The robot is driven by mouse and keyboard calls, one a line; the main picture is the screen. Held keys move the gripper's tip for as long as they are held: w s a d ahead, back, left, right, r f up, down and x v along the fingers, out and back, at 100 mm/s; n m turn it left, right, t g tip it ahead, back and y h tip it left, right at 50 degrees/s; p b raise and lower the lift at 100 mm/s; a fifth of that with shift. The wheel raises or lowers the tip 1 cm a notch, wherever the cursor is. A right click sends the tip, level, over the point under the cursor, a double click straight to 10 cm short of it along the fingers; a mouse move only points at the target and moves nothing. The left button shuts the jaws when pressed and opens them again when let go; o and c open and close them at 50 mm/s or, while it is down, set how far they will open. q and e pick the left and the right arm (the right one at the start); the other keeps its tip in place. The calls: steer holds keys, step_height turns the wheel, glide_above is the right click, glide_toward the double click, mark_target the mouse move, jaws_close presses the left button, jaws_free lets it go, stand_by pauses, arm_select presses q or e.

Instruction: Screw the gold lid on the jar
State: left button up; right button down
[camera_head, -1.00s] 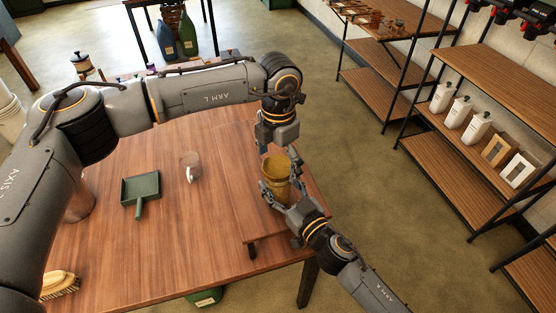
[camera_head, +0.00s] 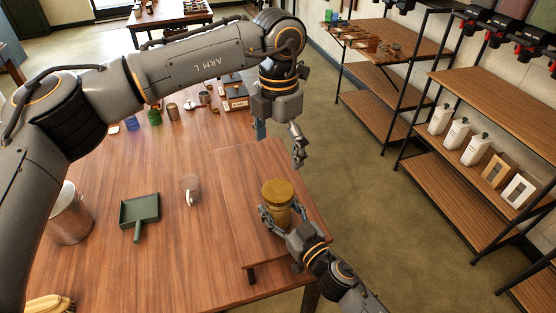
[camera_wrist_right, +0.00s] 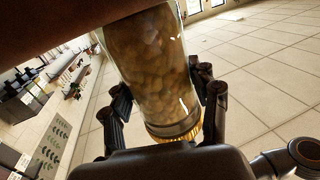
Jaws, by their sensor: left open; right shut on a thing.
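The jar (camera_head: 279,212) stands upright on a raised wooden board at the table's right end. The gold lid (camera_head: 277,188) sits on its mouth; whether it is screwed tight cannot be told. My right gripper (camera_head: 283,217) is shut on the jar's body from the front. In the right wrist view the picture is upside down: the clear jar (camera_wrist_right: 150,65) full of pale nut-like pieces sits between the fingers, with the gold lid (camera_wrist_right: 190,132) at its lower end. My left gripper (camera_head: 279,144) is open and empty above and behind the jar, apart from the lid.
The wooden board (camera_head: 235,175) has bare room left of the jar. Several small jars and a wooden box (camera_head: 236,98) are at the back. Shelves (camera_head: 465,170) stand right.

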stand_by(0.3)
steer(key=shift+c, duration=1.4)
jaws_free()
steer(key=shift+s, duration=0.1)
steer(key=v, duration=1.1)
steer(key=shift+s+d, duration=0.25)
steer(key=shift+s, duration=0.1)
steer(key=shift+f, duration=0.15)
